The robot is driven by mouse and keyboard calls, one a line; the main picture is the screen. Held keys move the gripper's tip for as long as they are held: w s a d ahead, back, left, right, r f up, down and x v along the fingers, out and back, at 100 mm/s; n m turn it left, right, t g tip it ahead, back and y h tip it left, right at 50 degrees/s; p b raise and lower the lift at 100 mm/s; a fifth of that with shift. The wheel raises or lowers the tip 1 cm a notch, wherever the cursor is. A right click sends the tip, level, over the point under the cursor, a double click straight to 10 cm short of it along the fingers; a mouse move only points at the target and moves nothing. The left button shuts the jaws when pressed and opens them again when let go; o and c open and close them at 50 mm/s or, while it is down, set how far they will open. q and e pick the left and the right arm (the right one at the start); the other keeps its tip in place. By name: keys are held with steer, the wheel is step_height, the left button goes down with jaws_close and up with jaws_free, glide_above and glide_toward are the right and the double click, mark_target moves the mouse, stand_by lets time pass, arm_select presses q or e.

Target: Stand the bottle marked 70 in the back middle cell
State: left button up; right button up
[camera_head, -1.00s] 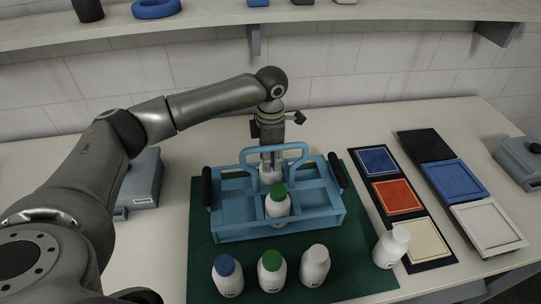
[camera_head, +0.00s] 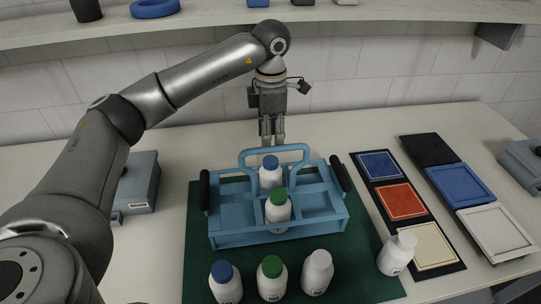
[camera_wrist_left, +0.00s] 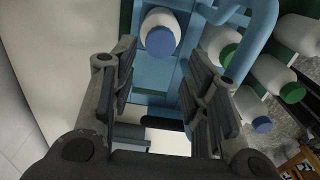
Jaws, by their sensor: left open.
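A white bottle with a blue cap (camera_head: 270,175) stands upright in the back middle cell of the blue crate (camera_head: 230,238). It also shows in the left wrist view (camera_wrist_left: 160,32), seen from above between my fingertips. Its marking is not visible from here. My left gripper (camera_head: 272,141) is open and empty, above the back of the crate and clear of the bottle. A green-capped bottle (camera_head: 278,208) stands in the front middle cell. My right gripper is not in view.
A blue-capped bottle (camera_head: 226,281), a green-capped bottle (camera_head: 271,279) and a white-capped bottle (camera_head: 317,273) stand before the crate on the green mat (camera_head: 355,270). Another white bottle (camera_head: 397,254) stands to the right. The crate's handle (camera_head: 300,149) rises near my gripper. Coloured trays (camera_head: 402,200) lie at right.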

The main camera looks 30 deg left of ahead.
arm_select(q)
step_height(320, 180, up, 3)
steer(key=shift+r+b, duration=0.2)
steer(key=shift+b, duration=0.1)
